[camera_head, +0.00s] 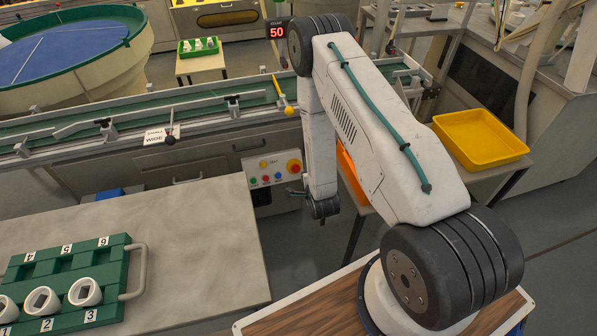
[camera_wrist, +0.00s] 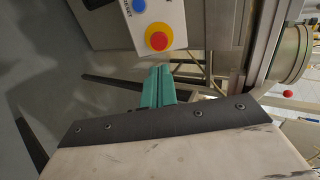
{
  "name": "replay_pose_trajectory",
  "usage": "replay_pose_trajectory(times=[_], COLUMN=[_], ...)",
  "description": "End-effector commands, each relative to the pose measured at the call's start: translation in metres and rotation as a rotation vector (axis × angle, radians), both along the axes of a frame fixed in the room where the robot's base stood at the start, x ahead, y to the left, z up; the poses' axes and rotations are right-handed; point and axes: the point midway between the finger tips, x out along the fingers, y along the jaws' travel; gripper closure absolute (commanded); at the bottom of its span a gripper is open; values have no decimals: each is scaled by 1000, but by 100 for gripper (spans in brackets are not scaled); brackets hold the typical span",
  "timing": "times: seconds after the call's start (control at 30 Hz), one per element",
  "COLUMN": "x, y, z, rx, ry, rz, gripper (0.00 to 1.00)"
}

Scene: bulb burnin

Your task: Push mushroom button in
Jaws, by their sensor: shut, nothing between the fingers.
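The red mushroom button (camera_head: 294,166) with its yellow surround sits at the right of the control panel (camera_head: 272,169) on the conveyor's front side. In the wrist view the red button (camera_wrist: 158,40) is near the top middle, just ahead of my gripper's fingertips. My gripper (camera_wrist: 160,69) has teal fingers closed together, with nothing between them. A gap shows between the fingertips and the button in the picture; the exact distance is unclear. In the head view my arm hangs to the right of the panel, and the fingers cannot be made out.
A blue button (camera_wrist: 139,6) sits near the red one. Several smaller buttons share the panel. A grey table (camera_head: 190,235) with a green tray (camera_head: 115,262) stands front left. A yellow bin (camera_head: 480,135) is at right. Open floor lies between the tables.

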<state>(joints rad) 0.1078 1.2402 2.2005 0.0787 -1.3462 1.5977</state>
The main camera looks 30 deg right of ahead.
Motion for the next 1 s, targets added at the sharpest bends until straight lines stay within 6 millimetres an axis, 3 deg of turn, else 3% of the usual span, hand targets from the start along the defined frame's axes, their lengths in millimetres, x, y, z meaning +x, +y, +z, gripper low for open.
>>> replay_pose_trajectory(times=[0.3, 0.5, 1.0], x=[59, 85, 96], y=[-12, -17, -19], z=[-35, -50, -57], rx=[0, 0, 0], ry=[-2, -1, 1], rz=[0, 0, 0], gripper=[100, 100, 100])
